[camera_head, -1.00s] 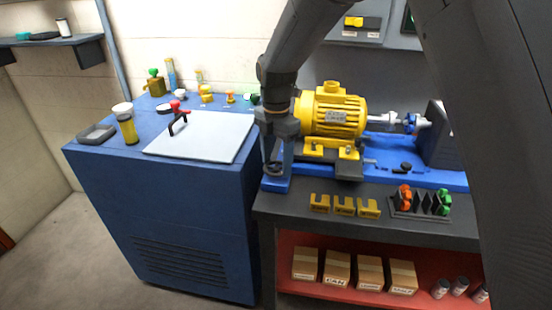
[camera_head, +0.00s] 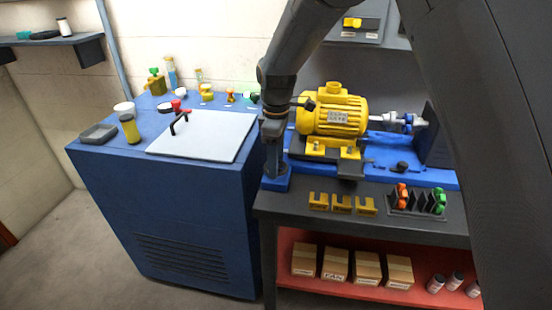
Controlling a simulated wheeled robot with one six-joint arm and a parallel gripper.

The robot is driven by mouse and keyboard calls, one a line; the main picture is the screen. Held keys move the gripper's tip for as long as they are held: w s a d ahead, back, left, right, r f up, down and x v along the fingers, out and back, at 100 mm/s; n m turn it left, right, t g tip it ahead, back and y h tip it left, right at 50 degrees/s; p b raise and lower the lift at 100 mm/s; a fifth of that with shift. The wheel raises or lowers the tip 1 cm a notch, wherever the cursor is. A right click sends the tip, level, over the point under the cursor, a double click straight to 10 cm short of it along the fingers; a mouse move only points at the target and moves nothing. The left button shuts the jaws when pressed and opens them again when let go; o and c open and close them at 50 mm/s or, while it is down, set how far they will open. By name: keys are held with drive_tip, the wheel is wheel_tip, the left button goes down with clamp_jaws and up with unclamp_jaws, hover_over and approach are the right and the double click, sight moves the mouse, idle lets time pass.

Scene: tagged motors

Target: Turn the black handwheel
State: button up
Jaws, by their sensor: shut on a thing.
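My gripper (camera_head: 272,165) points down at the blue block (camera_head: 277,184) on the left end of the workbench, in front of the yellow motor. It is low over the block, where the black handwheel was visible earlier. The gripper now covers the handwheel, so its rim and turn angle cannot be made out. The jaws are shut on the handwheel as far as the view allows; the fingertips are small and dark. The yellow motor (camera_head: 333,115) stands on a blue base just right of my gripper.
Yellow blocks (camera_head: 342,203) and a rack (camera_head: 417,203) with orange and green pieces sit along the dark bench's front.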

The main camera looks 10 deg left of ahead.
drive_tip(key=m+p, duration=0.1)
drive_tip(key=m, duration=0.4)
drive_tip(key=shift+r+m, duration=0.1)
drive_tip(key=shift+m, duration=0.2)
drive_tip(key=m, duration=0.4)
drive_tip(key=shift+p, duration=0.4)
drive_tip(key=m+p, duration=0.1)
drive_tip(key=m, duration=0.4)
drive_tip(key=shift+m, duration=0.4)
drive_tip(key=m, duration=0.4)
drive_tip(key=shift+a+m+p, duration=0.1)
drive_tip(key=shift+m+p, duration=0.2)
drive_tip(key=m, duration=0.4)
drive_tip(key=shift+m+p, duration=0.3)
drive_tip(key=shift+p, duration=0.05)
drive_tip(key=m, duration=0.5)
drive_tip(key=shift+p, duration=0.35)
drive_tip(key=m, duration=0.5)
drive_tip(key=shift+w+m+p, duration=0.1)
drive_tip(key=shift+m+p, duration=0.3)
drive_tip(key=shift+a+m, duration=0.1)
drive_tip(key=shift+m, duration=2.1)
